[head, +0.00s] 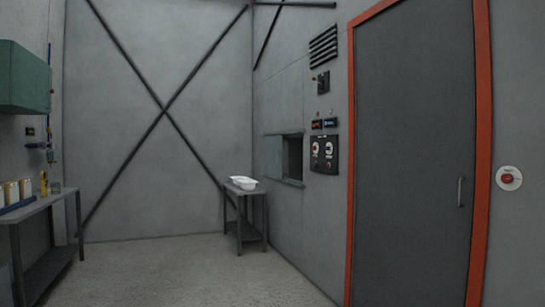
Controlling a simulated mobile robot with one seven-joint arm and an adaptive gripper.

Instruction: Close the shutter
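A small wall hatch opening (294,158) shows dark in the right-hand grey wall, with a sill below it. A flat grey-green panel (273,157), which looks like the shutter, is on the left side of this opening and leaves the right part uncovered. I cannot tell whether it slides or is hinged. A black control panel (324,155) with two round dials is mounted just right of the opening. My gripper does not show in this view.
A small table (246,192) with white tubs (241,183) stands below the hatch. A workbench (40,203) with several containers is at the left. A grey door (413,150) in an orange frame and a red button (508,178) are at the right. The middle floor is clear.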

